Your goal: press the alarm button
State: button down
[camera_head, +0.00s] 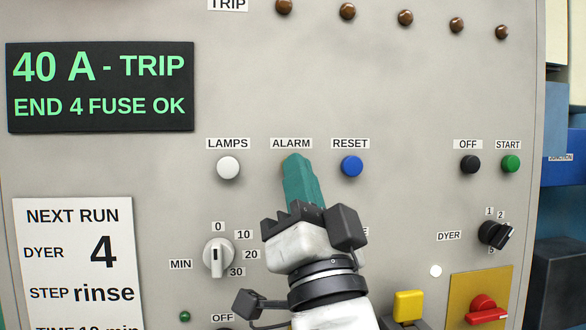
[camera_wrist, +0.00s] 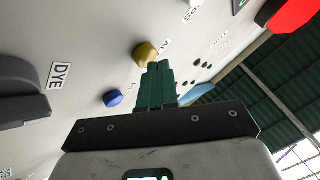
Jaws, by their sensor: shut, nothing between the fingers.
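The alarm button sits under the ALARM label (camera_head: 291,143) on the grey panel. My gripper's teal fingers (camera_head: 297,162) cover nearly all of it in the head view. In the wrist view the alarm button (camera_wrist: 144,53) shows as a round yellow-brown knob, beside a label starting "AL". My fingers (camera_wrist: 158,68) are shut and empty, and their tips overlap the knob's edge in that view. I cannot tell whether they touch it.
The blue RESET button (camera_head: 351,166) is close on the right and the white LAMPS button (camera_head: 228,168) on the left. A MIN dial (camera_head: 218,257) is below left. Black OFF (camera_head: 470,164) and green START (camera_head: 510,163) buttons are farther right.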

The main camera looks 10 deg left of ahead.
jog(key=shift+w, duration=0.3)
jog(key=shift+s, duration=0.2)
dwell(0.4)
jog(key=shift+s+d, duration=0.15)
jog(key=shift+s, duration=0.5)
jog(key=shift+s, duration=0.15)
jog(key=shift+s+d, duration=0.25)
jog(key=shift+s, duration=0.5)
jog(key=shift+s+d, duration=0.2)
jog(key=shift+s, duration=0.6)
jog(key=shift+s+d, duration=0.25)
jog(key=shift+s, duration=0.5)
